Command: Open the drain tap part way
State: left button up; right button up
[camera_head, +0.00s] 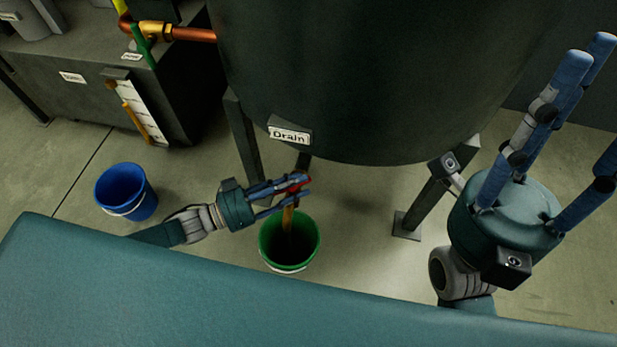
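The drain tap's red handle (297,183) shows under the tank, below a label reading "Drain" (289,135). A narrow orange-brown shape (287,219) runs down from it toward the green bucket (268,242); I cannot tell whether it is spout or liquid. My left gripper (298,189) is at the tap, its blue fingers around the red handle. The fingers hide part of the tap, and I cannot tell whether they grip it. My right gripper (572,128) is raised at the right, fingers spread, open and empty, away from the tap.
The dark tank (370,80) hangs over the tap on legs (425,205). A blue bucket (126,190) stands on the floor at the left. A dark box with a gauge (140,110) and copper pipe (193,34) is at the upper left. Floor between the buckets is partly clear.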

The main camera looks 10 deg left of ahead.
pick_arm(q)
jog(key=v, duration=0.8)
dwell(0.4)
